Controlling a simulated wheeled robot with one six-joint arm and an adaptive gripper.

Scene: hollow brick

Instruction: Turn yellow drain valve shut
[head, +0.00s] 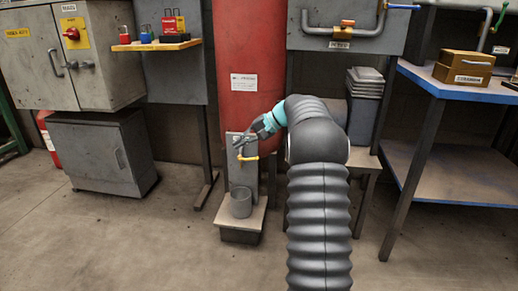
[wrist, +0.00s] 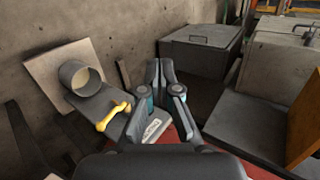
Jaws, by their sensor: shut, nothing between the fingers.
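The yellow drain valve handle (head: 248,158) is on a grey upright plate (head: 243,178) at the foot of the red tank (head: 250,50). My gripper (head: 238,144) is just above the handle in the head view, its fingers pointing left and down. In the wrist view my gripper (wrist: 159,68) is shut and empty. The yellow handle (wrist: 113,117) lies to the left of the fingers there, with a visible gap. The valve body behind the handle is hard to make out.
A grey cabinet (head: 100,152) is at the left. A blue-edged shelf (head: 455,175) is at the right. The front floor is clear.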

